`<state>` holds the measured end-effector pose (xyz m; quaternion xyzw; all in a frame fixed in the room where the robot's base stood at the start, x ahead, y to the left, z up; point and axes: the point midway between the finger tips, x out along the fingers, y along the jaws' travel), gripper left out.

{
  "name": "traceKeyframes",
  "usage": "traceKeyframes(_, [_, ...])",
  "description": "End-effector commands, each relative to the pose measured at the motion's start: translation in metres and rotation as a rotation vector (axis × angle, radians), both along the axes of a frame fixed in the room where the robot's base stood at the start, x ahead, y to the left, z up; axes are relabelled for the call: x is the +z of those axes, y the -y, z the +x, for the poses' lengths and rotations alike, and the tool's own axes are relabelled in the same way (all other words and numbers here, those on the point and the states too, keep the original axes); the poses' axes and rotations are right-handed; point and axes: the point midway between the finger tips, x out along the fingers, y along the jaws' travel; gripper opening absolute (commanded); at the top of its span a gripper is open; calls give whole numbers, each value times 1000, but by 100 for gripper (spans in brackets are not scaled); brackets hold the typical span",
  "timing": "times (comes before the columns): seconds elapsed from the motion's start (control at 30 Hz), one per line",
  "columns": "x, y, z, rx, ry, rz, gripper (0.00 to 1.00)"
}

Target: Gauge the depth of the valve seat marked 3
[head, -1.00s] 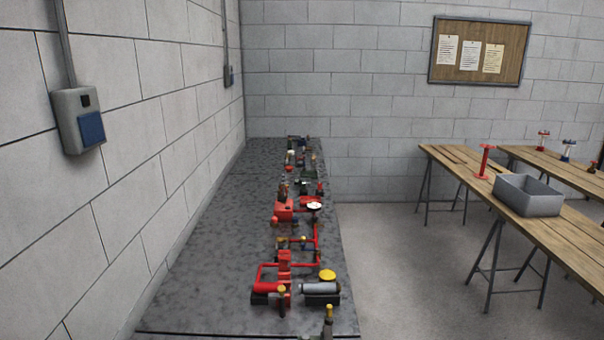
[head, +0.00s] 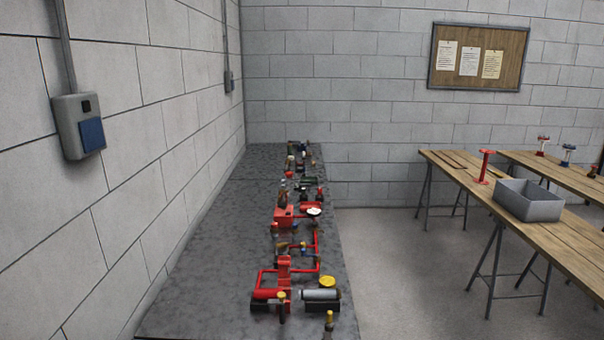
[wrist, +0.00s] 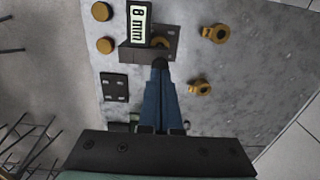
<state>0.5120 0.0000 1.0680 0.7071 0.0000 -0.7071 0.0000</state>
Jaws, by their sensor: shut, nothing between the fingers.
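My gripper (wrist: 160,68) shows in the wrist view with its two blue fingers together, nothing between them. Its tips are close to a dark block (wrist: 140,54) with an upright display (wrist: 139,22) that reads "8 mm", turned sideways. I cannot tell whether the tips touch the block. Two more brass rings (wrist: 215,33) (wrist: 200,87) lie to the right. No number 3 is legible. My gripper is not in the head view.
Two brass discs (wrist: 101,11) (wrist: 104,45) and a dark plate with holes (wrist: 114,87) lie left on the grey top. The head view shows red pipework (head: 285,270) along the bench (head: 215,250), a wall at left and a grey bin (head: 530,200) on a trestle table.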

Motion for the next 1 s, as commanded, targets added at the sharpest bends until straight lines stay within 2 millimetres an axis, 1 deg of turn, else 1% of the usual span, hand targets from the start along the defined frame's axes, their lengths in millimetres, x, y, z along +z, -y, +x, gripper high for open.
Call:
traceKeyframes(0.43, [-2, 0, 0, 0, 0, 0, 0])
traceKeyframes(0.83, [-18, 0, 0, 0, -1, 0, 0])
traceKeyframes(1.0, [-22, 0, 0, 0, -1, -1, 0])
